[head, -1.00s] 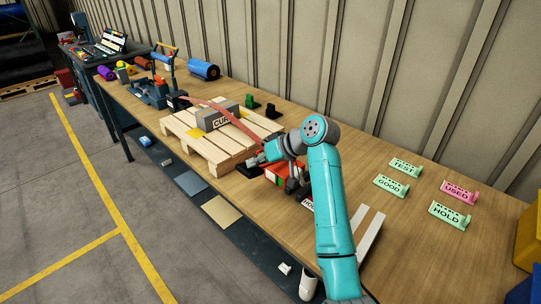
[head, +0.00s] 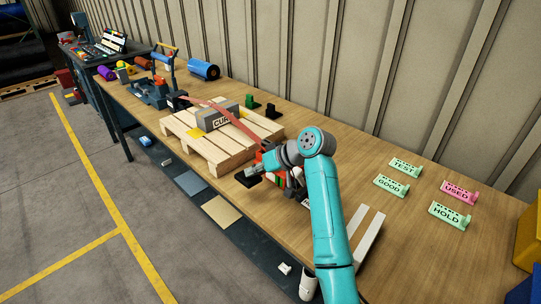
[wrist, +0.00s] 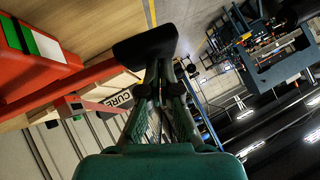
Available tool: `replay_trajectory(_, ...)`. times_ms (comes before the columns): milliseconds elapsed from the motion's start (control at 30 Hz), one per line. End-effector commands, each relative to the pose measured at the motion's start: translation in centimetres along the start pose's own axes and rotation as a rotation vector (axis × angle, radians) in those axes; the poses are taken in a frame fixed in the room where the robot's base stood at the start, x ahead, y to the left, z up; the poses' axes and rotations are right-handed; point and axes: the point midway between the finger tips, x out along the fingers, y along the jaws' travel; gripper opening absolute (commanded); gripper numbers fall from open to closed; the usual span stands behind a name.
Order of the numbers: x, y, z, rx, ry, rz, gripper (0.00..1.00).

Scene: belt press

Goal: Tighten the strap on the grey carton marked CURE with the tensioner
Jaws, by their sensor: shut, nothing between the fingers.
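The grey carton marked CURE (head: 224,117) lies on a wooden pallet (head: 207,150) on the bench. It also shows in the wrist view (wrist: 120,98), partly behind my fingers. A red strap (head: 232,118) runs over the carton and down toward my arm; its near end is hidden. My gripper (head: 247,178) is shut and empty, near the bench's front edge, right of the pallet. Its dark fingertips show in the wrist view (wrist: 146,46). A red body with green and white stripes (wrist: 36,46) is beside it; I cannot tell if this is the tensioner.
A blue-grey machine with a lever (head: 152,92) stands left of the pallet. Small green and black stands (head: 260,106) are behind the pallet. Signs TEST, GOOD, USED and HOLD (head: 450,214) stand at the right. Pale strips (head: 367,238) lie beside my arm.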

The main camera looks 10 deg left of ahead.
Motion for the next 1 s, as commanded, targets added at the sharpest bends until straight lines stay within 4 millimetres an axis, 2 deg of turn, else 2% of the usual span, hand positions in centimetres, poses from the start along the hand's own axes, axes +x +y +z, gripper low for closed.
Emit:
replay_trajectory(333, 0.1, 0.0, 0.1, 0.000, -0.002, -0.001, 0.00)
replay_trajectory(600, 1.1, 0.4, 1.1, 0.000, -0.003, -0.001, 0.00)
replay_trajectory(1000, 0.6, 0.2, 0.6, -0.001, -0.001, -0.001, 0.00)
